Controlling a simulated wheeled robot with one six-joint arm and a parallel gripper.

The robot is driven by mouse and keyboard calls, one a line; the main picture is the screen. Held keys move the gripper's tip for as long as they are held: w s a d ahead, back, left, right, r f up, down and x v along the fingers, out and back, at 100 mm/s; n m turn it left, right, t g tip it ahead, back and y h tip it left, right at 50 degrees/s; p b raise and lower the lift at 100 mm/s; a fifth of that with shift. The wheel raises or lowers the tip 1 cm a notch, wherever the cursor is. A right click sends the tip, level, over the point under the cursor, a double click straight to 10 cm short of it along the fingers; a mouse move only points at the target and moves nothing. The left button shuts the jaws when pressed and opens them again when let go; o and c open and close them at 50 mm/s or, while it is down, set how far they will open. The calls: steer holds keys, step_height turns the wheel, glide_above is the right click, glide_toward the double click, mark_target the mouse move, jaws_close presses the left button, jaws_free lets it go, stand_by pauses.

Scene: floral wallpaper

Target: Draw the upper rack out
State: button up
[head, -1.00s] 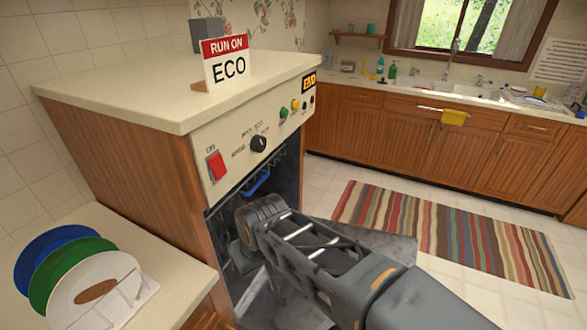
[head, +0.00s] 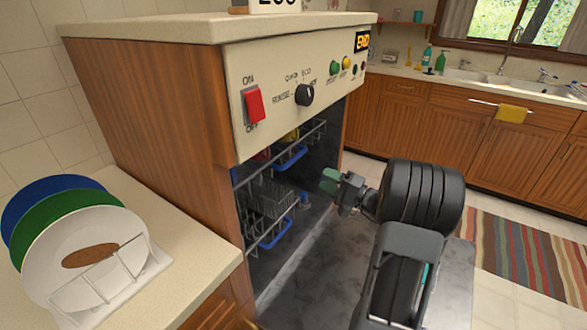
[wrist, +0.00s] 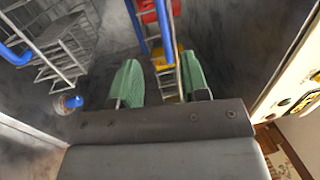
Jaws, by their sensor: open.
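The dishwasher's upper rack (head: 312,137) is a grey wire rack inside the open machine, with a blue handle (head: 290,158) on its front. It also shows at the top of the wrist view, where its blue handle (wrist: 164,28) runs between the lines of my fingers. My gripper (head: 332,183) has green finger pads and is open and empty. It is in front of the machine, to the right of and slightly below the upper handle in the head view, apart from it. In the wrist view the open fingers (wrist: 161,82) point towards the rack.
The lower rack (head: 268,198) with its own blue handle (head: 275,234) sits below. The dishwasher door (head: 325,275) lies folded down beneath my arm. Red and yellow items (wrist: 172,15) are in the upper rack. A plate stand with plates (head: 85,255) is on the left counter.

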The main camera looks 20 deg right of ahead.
mark_target(294, 159)
steer(key=shift+t, duration=0.4)
steer(key=x, duration=0.8)
steer(key=w+d+p+x, duration=0.1)
steer(key=x, duration=0.4)
steer(key=shift+s+d+f, duration=0.1)
steer(key=shift+f, duration=0.1)
steer(key=shift+c, duration=0.4)
jaws_close()
